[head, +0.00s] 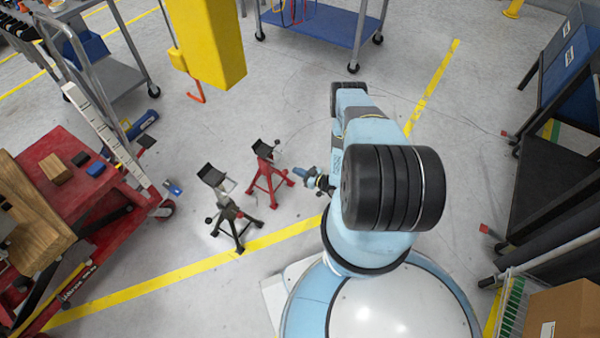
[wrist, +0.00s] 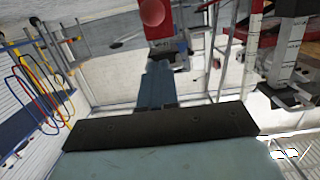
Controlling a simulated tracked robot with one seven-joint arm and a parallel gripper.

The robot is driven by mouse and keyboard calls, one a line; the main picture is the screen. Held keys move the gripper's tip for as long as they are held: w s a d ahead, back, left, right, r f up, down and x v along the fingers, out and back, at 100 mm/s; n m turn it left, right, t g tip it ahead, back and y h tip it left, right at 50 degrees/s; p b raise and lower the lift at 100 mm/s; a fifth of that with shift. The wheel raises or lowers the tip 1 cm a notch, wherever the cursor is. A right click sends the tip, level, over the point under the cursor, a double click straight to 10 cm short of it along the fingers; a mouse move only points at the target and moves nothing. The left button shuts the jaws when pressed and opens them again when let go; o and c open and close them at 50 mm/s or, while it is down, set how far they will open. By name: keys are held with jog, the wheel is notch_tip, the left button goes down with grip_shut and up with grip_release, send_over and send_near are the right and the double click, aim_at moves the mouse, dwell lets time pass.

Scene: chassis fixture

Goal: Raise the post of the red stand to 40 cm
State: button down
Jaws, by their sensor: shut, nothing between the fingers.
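The red stand (head: 267,172) stands upright on the floor on splayed legs, with a dark saddle on top of its post. My gripper (head: 299,172) is just right of it, pointing left towards it. In the wrist view, my blue fingers (wrist: 157,85) are shut with nothing between them. A red part with a round red end (wrist: 152,12) shows just beyond the fingertips; it looks like part of the red stand, but I cannot tell which part or whether they touch. I cannot read the post height.
A dark grey stand (head: 232,205) with a pale post stands left of and nearer than the red one. A red cart (head: 65,205) is at the left. A yellow column (head: 208,45) hangs above the far floor. A blue-shelved cart (head: 325,22) is at the back.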

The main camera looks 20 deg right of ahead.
aim_at(280, 158)
jog(key=x, duration=1)
dwell(1.7)
jog(key=shift+w+r, duration=0.1)
jog(key=shift+r, duration=3.85)
jog(key=shift+f, duration=1.6)
jog(key=f+v, duration=0.1)
jog(key=v, duration=0.8)
jog(key=shift+f, duration=0.15)
